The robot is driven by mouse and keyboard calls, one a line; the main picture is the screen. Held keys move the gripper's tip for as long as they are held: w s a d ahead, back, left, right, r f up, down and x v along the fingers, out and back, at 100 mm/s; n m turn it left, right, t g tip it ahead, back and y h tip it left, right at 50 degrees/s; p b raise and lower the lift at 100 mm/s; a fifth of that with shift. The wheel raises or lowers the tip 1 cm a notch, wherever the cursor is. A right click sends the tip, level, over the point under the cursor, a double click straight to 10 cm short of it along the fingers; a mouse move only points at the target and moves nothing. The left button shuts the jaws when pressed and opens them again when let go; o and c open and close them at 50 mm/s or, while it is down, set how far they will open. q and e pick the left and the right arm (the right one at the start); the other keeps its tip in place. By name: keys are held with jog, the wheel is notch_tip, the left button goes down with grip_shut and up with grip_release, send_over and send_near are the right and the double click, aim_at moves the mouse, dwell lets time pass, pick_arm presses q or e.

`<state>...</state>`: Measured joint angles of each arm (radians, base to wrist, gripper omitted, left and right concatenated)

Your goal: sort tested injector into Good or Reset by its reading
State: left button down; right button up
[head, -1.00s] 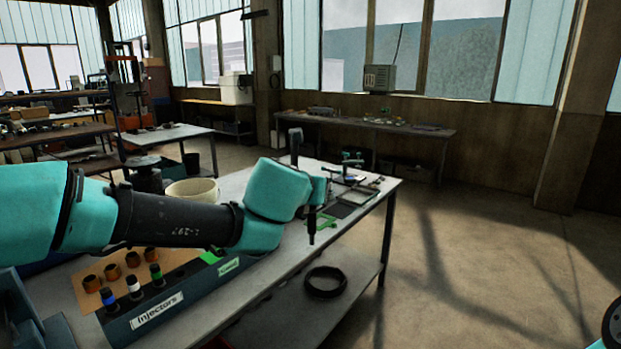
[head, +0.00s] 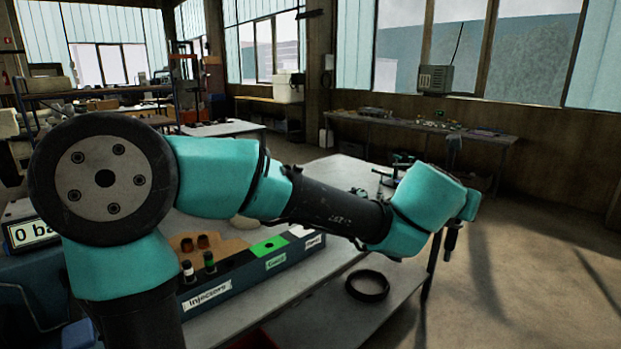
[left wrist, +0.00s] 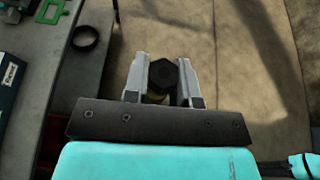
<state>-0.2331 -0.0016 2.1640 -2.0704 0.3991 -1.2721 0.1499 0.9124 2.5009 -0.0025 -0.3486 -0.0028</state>
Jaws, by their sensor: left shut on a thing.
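My left gripper (left wrist: 163,88) is shut on a dark injector (left wrist: 163,72), whose hexagonal end shows between the fingers. In the head view the injector (head: 451,241) hangs down, held over the floor just past the bench's right edge. The injector rack (head: 235,285) stands on the bench, labelled Injectors, with two injectors upright in it. Its green section (head: 268,247) has a green label that seems to read Good. A white section (head: 300,231) follows, its label too small to read. My right gripper is not in view.
A black ring (head: 367,286) lies on the bench's lower shelf. A small stand (head: 396,172) is at the bench's far end, partly behind my arm. Open floor lies right of the bench. My left arm covers much of the bench.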

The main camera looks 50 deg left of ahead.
pick_arm(q)
jog(key=shift+w, duration=0.1)
jog(key=w+a+n+g+y, duration=0.3)
jog(key=w+a+n+y, duration=0.3)
jog(key=a, duration=0.8)
jog(key=w+a+n+g+y, duration=0.2)
jog(key=w+a+n+y, duration=0.25)
jog(key=w+a, duration=0.65)
jog(key=s+a+f+n+g, duration=0.3)
jog(key=a+f+n+g, duration=0.1)
jog(key=a, duration=0.5)
jog(key=s+a+f+n+g+y, duration=0.1)
jog(key=s+a+f+n+g, duration=0.2)
jog(key=a, duration=0.7)
jog(key=s+a+f+n+g+y, duration=0.1)
jog(key=a+f+n+g, duration=0.3)
jog(key=a, duration=0.5)
jog(key=shift+s+a+f+n+g, duration=0.25)
jog(key=shift+s+f+n+g, duration=0.1)
jog(key=shift+s+g, duration=0.7)
jog(key=shift+w, duration=0.15)
